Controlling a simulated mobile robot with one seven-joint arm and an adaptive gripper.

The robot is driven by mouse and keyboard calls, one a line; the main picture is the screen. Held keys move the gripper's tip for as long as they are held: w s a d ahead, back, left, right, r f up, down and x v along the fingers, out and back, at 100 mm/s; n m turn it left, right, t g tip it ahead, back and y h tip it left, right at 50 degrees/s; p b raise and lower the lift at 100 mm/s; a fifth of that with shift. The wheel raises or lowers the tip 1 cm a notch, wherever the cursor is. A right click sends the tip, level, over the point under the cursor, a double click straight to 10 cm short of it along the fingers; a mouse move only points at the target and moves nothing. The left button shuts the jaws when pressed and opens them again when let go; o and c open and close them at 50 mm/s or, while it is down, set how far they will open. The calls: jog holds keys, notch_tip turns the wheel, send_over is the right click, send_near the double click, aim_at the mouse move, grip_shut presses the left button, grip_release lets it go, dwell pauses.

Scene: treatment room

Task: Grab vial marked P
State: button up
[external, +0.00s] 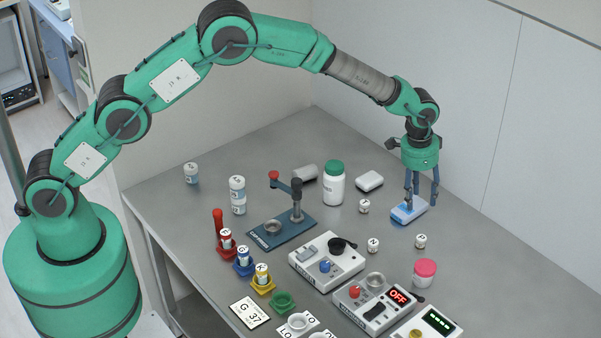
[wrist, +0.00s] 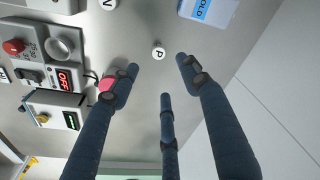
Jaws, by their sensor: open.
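A small white vial with a round cap marked P (wrist: 159,53) stands on the grey table in the wrist view, just ahead of my fingertips. By its place between the blue-and-white box and the pink-lidded jar, it matches the right-hand small vial (external: 420,241) in the external view, where its letter is too small to read surely. My gripper (wrist: 158,76) has three dark blue fingers, spread open and empty. In the external view my gripper (external: 421,200) hangs pointing down, overlapping the blue-and-white box in the picture.
The blue-and-white box (wrist: 208,10) and a vial marked N (wrist: 108,4) are nearby. The pink-lidded jar (external: 425,272) is close, partly behind a finger in the wrist view. Devices, including one reading OFF (external: 398,296), stand to the left. The wall (wrist: 290,90) is at right.

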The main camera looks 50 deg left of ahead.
jog(key=shift+w+d+f, duration=0.1)
jog(key=shift+d+f, duration=0.6)
jog(key=shift+f, duration=0.3)
jog(key=shift+f, duration=0.15)
send_over(421, 238)
jog(key=shift+s+a+f, duration=0.1)
jog(key=shift+f, duration=1.95)
jog(key=shift+s+f, duration=0.1)
jog(key=shift+f, duration=1.95)
jog(key=shift+w+f, duration=0.15)
jog(key=shift+f, duration=1.15)
jog(key=shift+w+f, duration=0.15)
jog(key=shift+f, duration=1.15)
jog(key=c, duration=1)
